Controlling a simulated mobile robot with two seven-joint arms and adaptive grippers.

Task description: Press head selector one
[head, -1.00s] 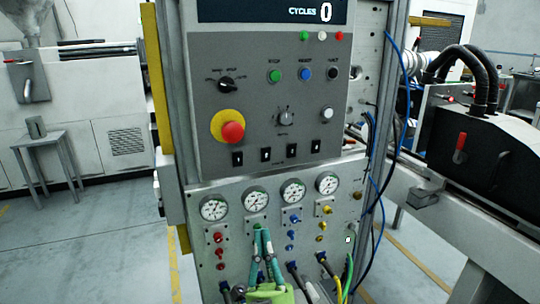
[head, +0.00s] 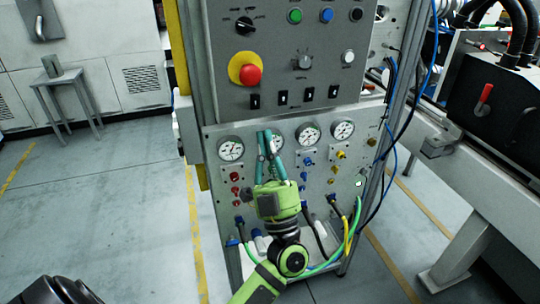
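The grey control panel (head: 288,70) stands upright in the head view. A row of small black switches runs along its lower edge; the leftmost switch (head: 255,101) is below the red emergency button (head: 250,75). Labels are too small to read, so I cannot tell which control is head selector one. My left gripper (head: 266,133) points up in front of the gauge panel (head: 235,178), its two teal fingers nearly together at the tips with nothing between them. Its tips show below the switch row and partly cover a gauge. My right gripper is not in view.
Several round gauges (head: 231,149) and coloured knobs sit around my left gripper. Blue cables (head: 399,105) and hoses (head: 352,230) hang on the right side. A small table (head: 68,80) stands at the left. Floor between is clear.

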